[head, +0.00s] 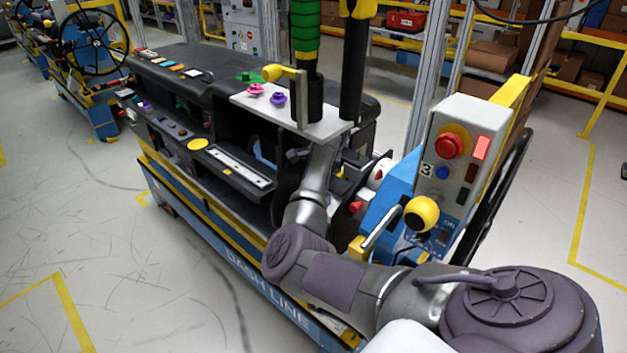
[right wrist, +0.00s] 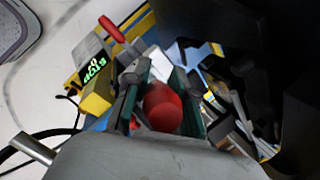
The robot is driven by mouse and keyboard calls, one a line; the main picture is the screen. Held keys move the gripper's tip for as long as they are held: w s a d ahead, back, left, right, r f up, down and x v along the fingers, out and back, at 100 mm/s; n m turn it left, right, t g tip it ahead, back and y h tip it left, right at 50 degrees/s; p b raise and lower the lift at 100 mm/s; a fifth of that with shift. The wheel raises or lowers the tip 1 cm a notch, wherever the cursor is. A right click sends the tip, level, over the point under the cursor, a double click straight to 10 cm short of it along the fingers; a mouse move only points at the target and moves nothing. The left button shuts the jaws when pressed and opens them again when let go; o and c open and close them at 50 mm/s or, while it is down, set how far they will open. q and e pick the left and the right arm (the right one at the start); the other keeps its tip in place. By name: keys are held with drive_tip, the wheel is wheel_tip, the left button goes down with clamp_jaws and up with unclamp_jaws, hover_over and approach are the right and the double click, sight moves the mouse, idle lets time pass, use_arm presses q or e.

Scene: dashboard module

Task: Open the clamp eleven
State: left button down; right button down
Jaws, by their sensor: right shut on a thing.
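In the right wrist view a round red handle (right wrist: 162,107) sits between the two green-lined fingers of my right gripper (right wrist: 160,78), which is shut on it. In the head view my right arm reaches in from the lower right and bends up to the dashboard module's right end; the fingers are hard to make out there. Red knobs (head: 356,206) show beside the wrist at that end. I cannot read a number that marks clamp eleven, and the clamp's body under the red handle is mostly hidden. My left gripper is out of view.
The black dashboard (head: 205,80) stands on a blue and yellow carrier (head: 230,268). A control box (head: 458,150) with a red button and lit red lamp stands close to my right arm. A yellow ball-topped lever (head: 421,213) is near the forearm.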

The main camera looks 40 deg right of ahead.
drive_tip(key=c, duration=0.9)
unclamp_jaws()
drive_tip(key=shift+d, duration=0.15)
drive_tip(key=shift+c, duration=0.2)
drive_tip(key=shift+s+r, duration=0.1)
drive_tip(key=shift+r, duration=0.15)
drive_tip(key=s+a, duration=0.3)
drive_tip(key=s, duration=0.9)
drive_tip(key=shift+r, duration=0.2)
